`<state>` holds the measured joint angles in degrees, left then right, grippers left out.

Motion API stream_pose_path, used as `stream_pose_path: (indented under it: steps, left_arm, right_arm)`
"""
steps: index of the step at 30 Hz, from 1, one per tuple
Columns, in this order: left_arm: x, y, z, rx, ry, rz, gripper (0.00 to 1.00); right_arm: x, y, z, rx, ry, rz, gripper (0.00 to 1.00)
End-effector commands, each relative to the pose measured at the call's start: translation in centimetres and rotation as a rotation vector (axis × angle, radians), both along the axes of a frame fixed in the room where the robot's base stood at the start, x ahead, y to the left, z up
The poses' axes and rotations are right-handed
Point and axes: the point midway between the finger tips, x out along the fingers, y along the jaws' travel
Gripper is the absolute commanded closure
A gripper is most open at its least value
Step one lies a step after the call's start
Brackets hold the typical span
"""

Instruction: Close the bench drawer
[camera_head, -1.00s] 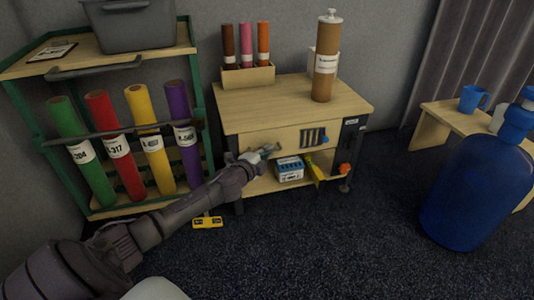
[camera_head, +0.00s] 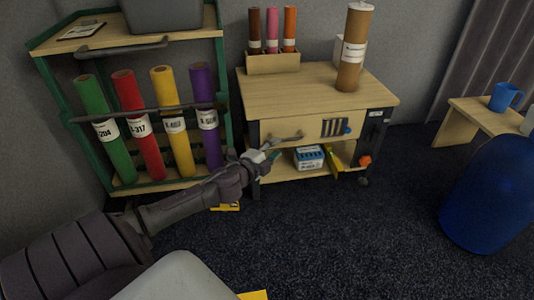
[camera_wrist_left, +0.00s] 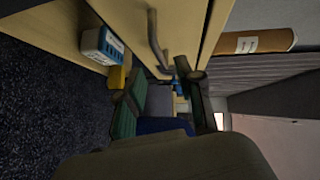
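The bench (camera_head: 310,88) has a wooden drawer front (camera_head: 300,127) under its top, with a grey bar handle (camera_head: 284,139). The handle also shows in the left wrist view (camera_wrist_left: 156,42). I cannot tell for sure how far the drawer stands out. My left gripper (camera_head: 266,156) is just below and left of the handle, by the bench's left front leg. In the left wrist view its fingers (camera_wrist_left: 160,107) are apart with nothing between them, and the handle is beyond them. My right gripper is not in view.
A blue-and-white box (camera_head: 309,157) sits on the bench's lower shelf. A tall brown tube (camera_head: 353,50) stands on top. A green rack with coloured tubes (camera_head: 164,110) is at left. A large blue bottle (camera_head: 495,195) stands at right.

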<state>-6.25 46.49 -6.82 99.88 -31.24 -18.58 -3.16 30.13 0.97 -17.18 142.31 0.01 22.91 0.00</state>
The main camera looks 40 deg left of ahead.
Motion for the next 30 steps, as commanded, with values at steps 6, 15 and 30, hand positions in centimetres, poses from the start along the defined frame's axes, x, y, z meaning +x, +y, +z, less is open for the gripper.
stream_pose_path:
  steps: [6,15,30]
  left_arm:
    - [-3.0,-0.4,0.4,0.001,0.002,0.0,0.64]
    - [-3.8,-0.4,0.7,0.001,-0.001,0.0,0.64]
    - [-3.8,-1.1,0.8,-0.014,-0.003,-0.015,0.64]
  right_arm:
    - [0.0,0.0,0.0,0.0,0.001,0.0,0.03]
    - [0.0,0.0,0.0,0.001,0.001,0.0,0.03]
    - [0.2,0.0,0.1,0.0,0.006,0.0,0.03]
